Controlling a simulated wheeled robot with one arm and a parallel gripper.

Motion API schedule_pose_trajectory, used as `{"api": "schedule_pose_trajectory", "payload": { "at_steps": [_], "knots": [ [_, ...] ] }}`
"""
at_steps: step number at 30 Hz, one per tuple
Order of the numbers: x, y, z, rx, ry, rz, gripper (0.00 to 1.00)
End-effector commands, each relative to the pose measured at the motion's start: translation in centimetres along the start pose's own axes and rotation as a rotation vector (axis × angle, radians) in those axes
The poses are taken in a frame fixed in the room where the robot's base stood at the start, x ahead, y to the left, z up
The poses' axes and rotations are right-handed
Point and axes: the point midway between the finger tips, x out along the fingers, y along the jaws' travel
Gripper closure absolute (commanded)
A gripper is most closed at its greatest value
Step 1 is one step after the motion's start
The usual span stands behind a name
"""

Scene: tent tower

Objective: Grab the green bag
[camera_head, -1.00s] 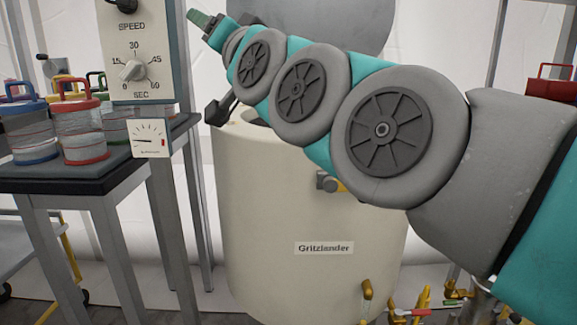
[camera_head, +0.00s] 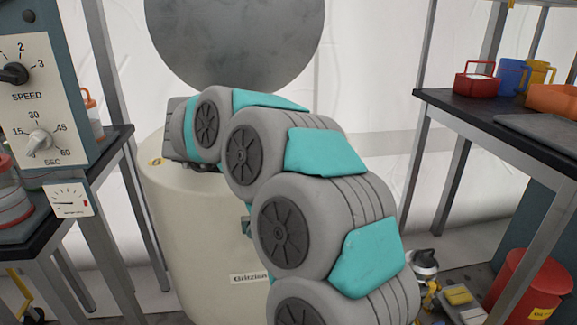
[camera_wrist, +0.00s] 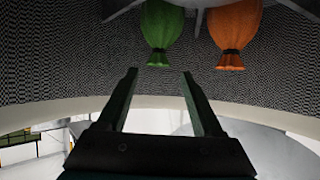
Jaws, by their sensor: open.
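The green bag (camera_wrist: 163,27) hangs at the top of the wrist view, with its gathered dark neck pointing down in the picture. My gripper (camera_wrist: 158,72) is open and empty, its two fingers spread just below the green bag in the picture. The bag's neck lies in line with the gap, apart from the fingers. An orange bag (camera_wrist: 235,32) is right of the green one. In the head view my gripper is hidden behind my arm, over the cream drum (camera_head: 200,240).
A dark mesh-like wall (camera_wrist: 60,62) curves behind the bags, with a pale rim (camera_wrist: 70,108) below. A control box (camera_head: 40,100) is left; a shelf (camera_head: 440,100) with containers is right.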

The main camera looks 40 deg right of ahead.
Motion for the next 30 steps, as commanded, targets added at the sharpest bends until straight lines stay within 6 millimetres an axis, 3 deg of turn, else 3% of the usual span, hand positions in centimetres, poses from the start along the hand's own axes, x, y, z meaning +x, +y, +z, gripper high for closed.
{"api": "schedule_pose_trajectory", "payload": {
  "at_steps": [14,24,30],
  "knots": [
    [3.8,0.3,0.4,-0.013,-0.009,0.016,0.32],
    [7.5,0.3,0.5,-0.011,-0.01,0.014,0.32],
    [7.9,0.2,0.5,-0.012,-0.01,0.012,0.32]
  ]
}}
